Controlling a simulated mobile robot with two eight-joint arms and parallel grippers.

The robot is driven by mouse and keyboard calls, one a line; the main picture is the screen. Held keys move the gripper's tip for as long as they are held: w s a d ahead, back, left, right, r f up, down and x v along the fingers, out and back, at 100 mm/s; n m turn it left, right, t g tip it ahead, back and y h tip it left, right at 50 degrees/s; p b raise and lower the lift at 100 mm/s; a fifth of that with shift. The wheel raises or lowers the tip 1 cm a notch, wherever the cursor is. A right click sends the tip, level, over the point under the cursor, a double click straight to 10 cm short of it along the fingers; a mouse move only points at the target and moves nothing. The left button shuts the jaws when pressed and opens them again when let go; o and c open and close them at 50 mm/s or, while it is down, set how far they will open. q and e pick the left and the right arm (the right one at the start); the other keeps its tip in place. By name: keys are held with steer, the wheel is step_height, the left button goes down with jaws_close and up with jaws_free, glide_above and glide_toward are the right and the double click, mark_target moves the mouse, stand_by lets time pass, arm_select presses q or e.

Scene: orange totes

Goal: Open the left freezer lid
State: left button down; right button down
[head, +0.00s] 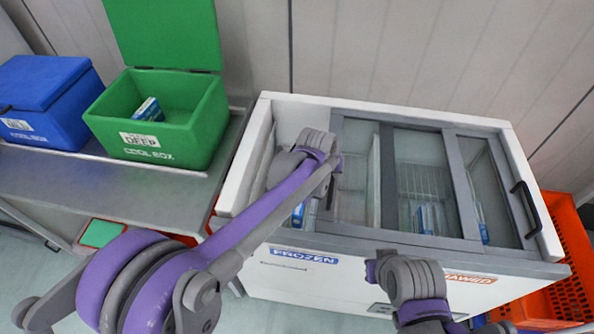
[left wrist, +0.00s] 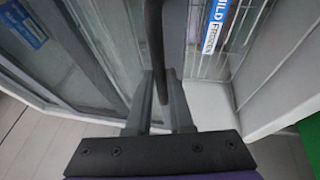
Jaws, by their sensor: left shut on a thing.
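The left lid (head: 358,135) stands away from the freezer's left end, leaving an uncovered strip there. My left gripper (head: 330,170) is at this lid's left edge, its fingers partly hidden by its own wrist. In the left wrist view my left gripper (left wrist: 160,105) is shut on the dark upright handle bar (left wrist: 154,40). The right lid (head: 487,185) has a black handle (head: 525,208). My right gripper, in front of the freezer, has its fingers hidden.
Blue-and-white packs (head: 430,218) lie inside the freezer under the glass. A green cool box (head: 205,125), lid raised, and a closed blue cool box (head: 45,95) stand on the grey counter (head: 150,195) at left. An orange crate (head: 570,250) stands at right.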

arm_select(q)
steer(key=d, duration=0.3)
steer(key=s+d, duration=0.1)
steer(key=d, duration=0.4)
steer(key=shift+s+d, duration=0.35)
steer(key=shift+d, duration=0.05)
steer(key=c, duration=0.8)
jaws_free()
steer(key=shift+r, duration=0.1)
steer(key=v, duration=1)
steer(key=shift+s+r, duration=0.15)
steer(key=shift+r, duration=0.15)
steer(key=shift+a, duration=0.15)
